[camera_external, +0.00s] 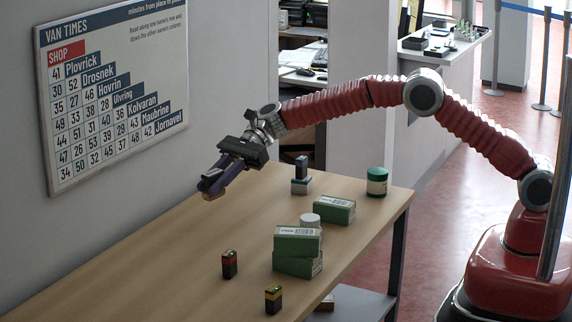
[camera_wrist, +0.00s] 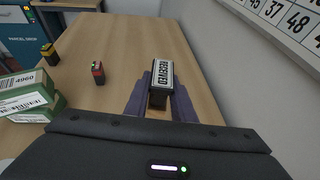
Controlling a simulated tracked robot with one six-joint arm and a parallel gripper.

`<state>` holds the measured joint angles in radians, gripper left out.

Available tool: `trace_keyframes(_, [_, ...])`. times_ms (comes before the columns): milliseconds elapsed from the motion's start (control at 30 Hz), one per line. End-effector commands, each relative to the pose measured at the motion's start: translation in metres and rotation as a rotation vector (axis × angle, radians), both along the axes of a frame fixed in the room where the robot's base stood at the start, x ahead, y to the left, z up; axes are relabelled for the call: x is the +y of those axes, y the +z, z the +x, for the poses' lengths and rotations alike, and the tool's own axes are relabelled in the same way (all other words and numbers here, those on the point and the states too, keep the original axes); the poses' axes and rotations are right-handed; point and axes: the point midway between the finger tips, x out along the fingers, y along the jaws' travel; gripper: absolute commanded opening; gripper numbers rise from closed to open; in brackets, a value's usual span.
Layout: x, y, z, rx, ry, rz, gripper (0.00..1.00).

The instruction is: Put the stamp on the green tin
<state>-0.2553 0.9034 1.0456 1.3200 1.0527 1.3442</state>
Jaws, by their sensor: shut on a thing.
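My gripper (camera_external: 214,181) is shut on a small block, which appears to be the stamp (camera_wrist: 162,74). Its face has dark lettering on white, and a brown lower part shows in the external view (camera_external: 213,197). My gripper (camera_wrist: 160,92) holds it in the air, over the far left part of the table. The green tin (camera_external: 377,182) stands upright at the table's far right corner, well to the right of my gripper.
A wall sign (camera_external: 115,90) stands behind.

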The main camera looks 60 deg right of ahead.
Motion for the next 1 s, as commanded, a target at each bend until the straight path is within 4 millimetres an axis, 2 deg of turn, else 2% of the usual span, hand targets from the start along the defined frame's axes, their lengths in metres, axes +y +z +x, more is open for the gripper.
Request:
trace_keyframes(200, [-0.064,0.039,0.029,-0.005,-0.085,0.001,0.01])
trace_keyframes(500, [-0.171,0.078,0.044,-0.003,-0.211,0.001,0.01])
trace_keyframes(767, [-0.268,0.101,0.030,-0.002,-0.302,0.001,0.01])
trace_keyframes(1000, [-0.352,0.114,-0.005,-0.003,-0.370,0.000,0.01])
